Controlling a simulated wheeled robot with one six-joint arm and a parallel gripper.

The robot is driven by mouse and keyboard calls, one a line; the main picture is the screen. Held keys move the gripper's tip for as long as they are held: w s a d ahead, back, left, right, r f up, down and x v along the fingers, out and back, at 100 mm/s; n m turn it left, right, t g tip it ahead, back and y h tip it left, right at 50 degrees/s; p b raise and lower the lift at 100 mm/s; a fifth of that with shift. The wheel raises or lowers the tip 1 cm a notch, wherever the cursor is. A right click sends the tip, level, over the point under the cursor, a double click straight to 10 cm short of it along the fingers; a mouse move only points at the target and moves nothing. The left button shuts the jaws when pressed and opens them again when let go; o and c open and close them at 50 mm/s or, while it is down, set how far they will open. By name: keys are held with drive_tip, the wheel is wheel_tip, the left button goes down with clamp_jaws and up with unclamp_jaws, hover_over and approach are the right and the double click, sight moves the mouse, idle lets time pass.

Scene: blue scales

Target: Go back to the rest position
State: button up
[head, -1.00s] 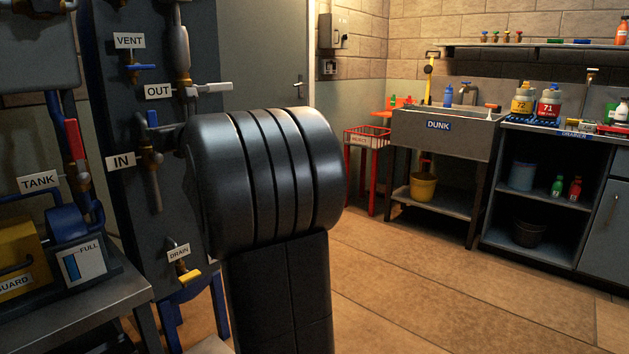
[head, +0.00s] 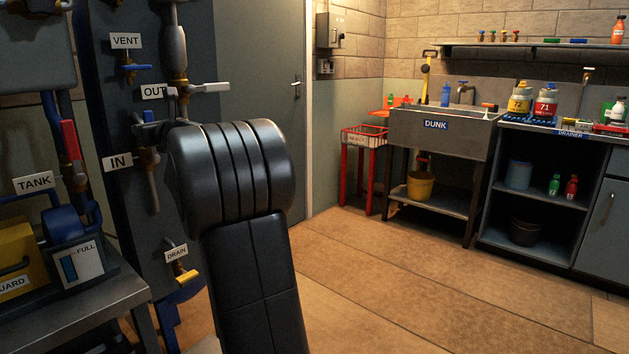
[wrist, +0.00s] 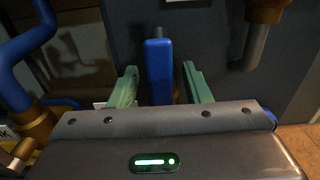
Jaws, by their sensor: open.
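My gripper (wrist: 161,82) shows in the wrist view with its two green fingers apart, open. A blue lever (wrist: 158,68) stands upright between the fingers, with a gap visible on each side; nothing is gripped. In the head view my gripper is hidden behind my dark arm, which rises in front of the valve panel (head: 112,215).
Close by on the panel are a blue VENT lever (head: 137,67), a white OUT handle (head: 208,87) and a yellow DRAIN handle (head: 188,277). A metal bench (head: 100,292) stands at lower left. The floor (head: 400,300) at right is clear.

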drive_tip(key=v, duration=1.3)
drive_tip(key=x, duration=1.3)
drive_tip(key=shift+a, duration=0.1)
drive_tip(key=shift+r+m+p, duration=0.15)
drive_tip(key=shift+m+p, duration=0.15)
drive_tip(key=shift+p, duration=0.25)
drive_tip(key=shift+w+d+f+m, duration=0.2)
drive_tip(key=shift+w+d+m, duration=0.35)
drive_tip(key=shift+m, duration=0.15)
